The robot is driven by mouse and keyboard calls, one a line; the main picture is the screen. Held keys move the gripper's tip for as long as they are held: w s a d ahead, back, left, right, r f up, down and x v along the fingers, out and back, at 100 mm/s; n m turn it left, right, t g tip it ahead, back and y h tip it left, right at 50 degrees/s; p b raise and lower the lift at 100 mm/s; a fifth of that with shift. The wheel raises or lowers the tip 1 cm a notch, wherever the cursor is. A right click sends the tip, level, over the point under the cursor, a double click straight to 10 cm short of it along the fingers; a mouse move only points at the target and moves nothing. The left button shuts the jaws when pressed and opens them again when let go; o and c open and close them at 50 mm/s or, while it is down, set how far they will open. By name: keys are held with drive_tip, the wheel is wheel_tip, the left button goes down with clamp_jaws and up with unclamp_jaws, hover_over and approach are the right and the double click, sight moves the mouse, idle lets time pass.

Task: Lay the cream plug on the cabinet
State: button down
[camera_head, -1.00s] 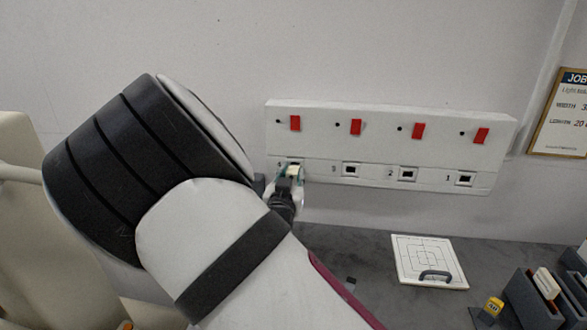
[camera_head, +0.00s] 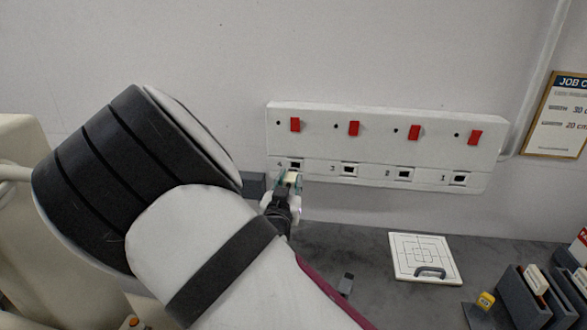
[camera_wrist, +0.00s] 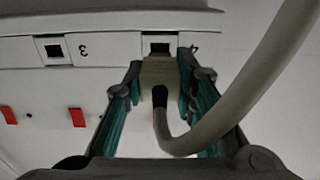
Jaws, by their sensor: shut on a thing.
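My gripper (camera_head: 288,187) is shut on the cream plug (camera_wrist: 159,72), with its teal-padded fingers on either side. The plug shows as a small pale block in the head view (camera_head: 292,176). A thick pale cord (camera_wrist: 228,108) bends out of the plug and passes up to the right in the wrist view. The plug is just off the socket marked 4 (camera_head: 295,164), whose dark opening shows empty. A grey worktop (camera_head: 375,262) lies below the white socket panel (camera_head: 385,136); I cannot tell whether this is the cabinet's top.
Several red switches line the panel. A white board with a dark handle (camera_head: 421,250) lies on the worktop. A small grey piece (camera_head: 346,283) lies nearer me. Grey holders (camera_head: 520,300) and a yellow item (camera_head: 485,300) stand at right. A cream body (camera_head: 22,190) is at left.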

drive_tip(key=shift+s, duration=0.35)
